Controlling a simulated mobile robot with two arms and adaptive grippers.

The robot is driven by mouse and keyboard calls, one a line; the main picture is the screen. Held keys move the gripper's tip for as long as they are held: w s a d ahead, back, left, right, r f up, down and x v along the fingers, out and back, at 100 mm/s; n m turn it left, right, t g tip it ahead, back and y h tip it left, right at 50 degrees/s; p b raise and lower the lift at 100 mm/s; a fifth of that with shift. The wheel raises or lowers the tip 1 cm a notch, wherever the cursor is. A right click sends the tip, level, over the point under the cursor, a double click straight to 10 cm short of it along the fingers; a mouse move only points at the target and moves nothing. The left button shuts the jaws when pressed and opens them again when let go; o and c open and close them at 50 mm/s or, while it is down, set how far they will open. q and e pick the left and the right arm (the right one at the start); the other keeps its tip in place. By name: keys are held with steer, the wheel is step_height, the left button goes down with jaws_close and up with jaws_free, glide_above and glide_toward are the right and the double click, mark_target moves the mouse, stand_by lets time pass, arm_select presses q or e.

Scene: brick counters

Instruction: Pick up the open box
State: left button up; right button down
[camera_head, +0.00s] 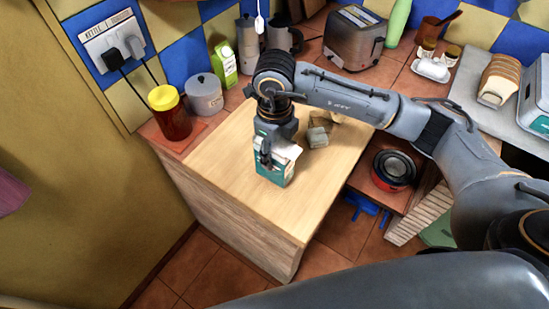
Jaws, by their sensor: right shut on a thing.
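The open box (279,168) is a small teal and white carton. It stands upright on the light wooden counter top (237,196), near its middle. My right gripper (266,157) points down over the box from above. It is shut on the box's left side, with a finger showing against the near face. The gripper and wrist hide part of the box's top, and I cannot tell whether its base touches the wood. My left gripper is not in view.
Small grey blocks (318,136) lie just right of the box. A toaster (354,40) is behind. A black and red pot (393,170) sits lower right.

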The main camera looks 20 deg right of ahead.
mark_target(284, 158)
steer(key=s+r, duration=0.1)
steer(key=r, duration=0.1)
steer(key=s+r+b, duration=0.1)
steer(key=s+r, duration=0.2)
steer(key=r, duration=0.1)
steer(key=shift+s+d, duration=0.2)
steer(key=shift+d, duration=0.15)
arm_select(q)
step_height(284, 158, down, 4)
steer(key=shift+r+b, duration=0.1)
steer(key=shift+b, duration=0.9)
arm_select(e)
steer(key=s+d+r, duration=0.1)
steer(key=s+r, duration=0.3)
steer(key=s, duration=0.5)
steer(key=shift+s+d+r, duration=0.2)
steer(key=shift+d+r, duration=0.1)
steer(key=shift+r, duration=0.05)
